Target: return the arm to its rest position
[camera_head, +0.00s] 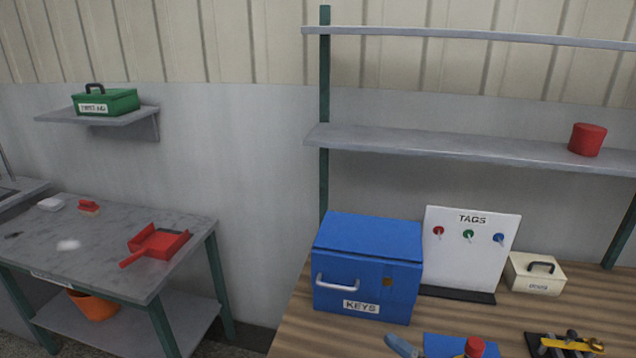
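Neither of my arms nor grippers shows in the head view. No hose shows in this view either. The view takes in a wooden bench (300,335) at the lower right and a grey metal table (110,245) at the left.
On the bench are a blue KEYS box (350,285), a white TAGS board (475,265), a cream box (535,273) and tools (570,344) at the front. A red dustpan (158,243) lies on the grey table. A red can (587,140) stands on a shelf (430,143). A floor gap separates the tables.

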